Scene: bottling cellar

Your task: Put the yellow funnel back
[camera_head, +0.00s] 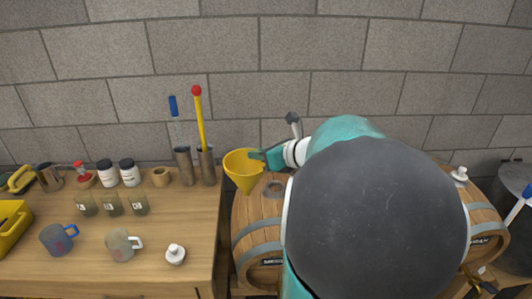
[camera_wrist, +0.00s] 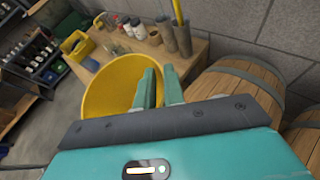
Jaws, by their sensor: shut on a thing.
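The yellow funnel (camera_head: 243,168) hangs upright, spout down, beside the right edge of the wooden workbench, level with the left barrel's top. My gripper (camera_head: 260,156) is shut on the right side of its rim. In the wrist view the funnel (camera_wrist: 108,92) shows its wide mouth, and the fingers of my gripper (camera_wrist: 158,85) are at the rim. The left wooden barrel (camera_head: 262,240) lies behind and below, with a grey ring (camera_head: 273,188) on its top, just right of the spout. I cannot tell whether the spout touches anything. My arm hides much of the barrels.
The workbench (camera_head: 195,225) holds two metal cups (camera_head: 184,166) with long-handled tools, small jars (camera_head: 112,204), mugs (camera_head: 122,245) and a white stopper (camera_head: 175,254). A yellow crate (camera_head: 10,228) sits at its left. Another barrel (camera_head: 486,235) lies right. A block wall closes the back.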

